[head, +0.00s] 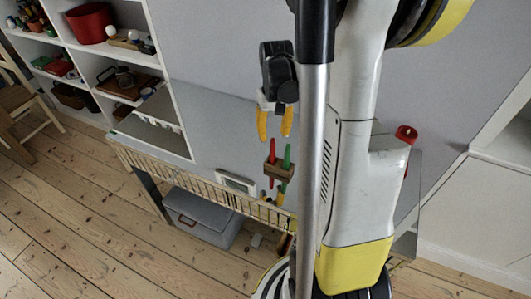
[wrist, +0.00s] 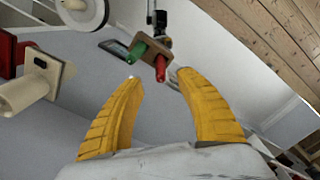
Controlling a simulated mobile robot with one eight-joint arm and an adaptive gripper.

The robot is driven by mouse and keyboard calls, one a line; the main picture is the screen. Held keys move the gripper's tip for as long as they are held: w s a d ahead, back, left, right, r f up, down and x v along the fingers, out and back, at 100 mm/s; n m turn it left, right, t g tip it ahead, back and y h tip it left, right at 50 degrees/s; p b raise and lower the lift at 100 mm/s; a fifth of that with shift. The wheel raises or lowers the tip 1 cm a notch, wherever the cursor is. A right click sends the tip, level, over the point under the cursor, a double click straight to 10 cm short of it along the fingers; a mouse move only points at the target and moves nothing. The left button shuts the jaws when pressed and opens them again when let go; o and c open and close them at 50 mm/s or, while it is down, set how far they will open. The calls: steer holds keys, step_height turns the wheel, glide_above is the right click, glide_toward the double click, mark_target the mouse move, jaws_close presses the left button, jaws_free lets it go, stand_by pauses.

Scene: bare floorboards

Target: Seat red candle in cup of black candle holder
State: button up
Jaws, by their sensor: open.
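My gripper (head: 275,136) hangs above the grey bench top in the head view, its yellow fingers pointing down. In the wrist view my gripper (wrist: 158,80) is open, with nothing between the fingers. A slim red piece (head: 272,151), perhaps the red candle, stands in a small wooden block just below the fingers, beside a green one. In the wrist view the red piece (wrist: 160,68) lies just beyond the fingertips, apart from them. I cannot make out the black candle holder with certainty; my column and arm hide part of the bench in the head view.
The wooden block (head: 279,171) also carries a green piece (head: 287,155). A red round thing (head: 405,134) shows right of my arm. White shelves (head: 157,100) with pots stand left. A grey box (head: 202,218) lies under the bench. A cream cylinder (wrist: 24,91) is left in the wrist view.

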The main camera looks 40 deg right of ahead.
mark_target(273, 149)
step_height(273, 149, down, 8)
steer(key=b, duration=0.3)
steer(key=shift+w, duration=0.15)
steer(key=shift+r, duration=0.15)
jaws_close()
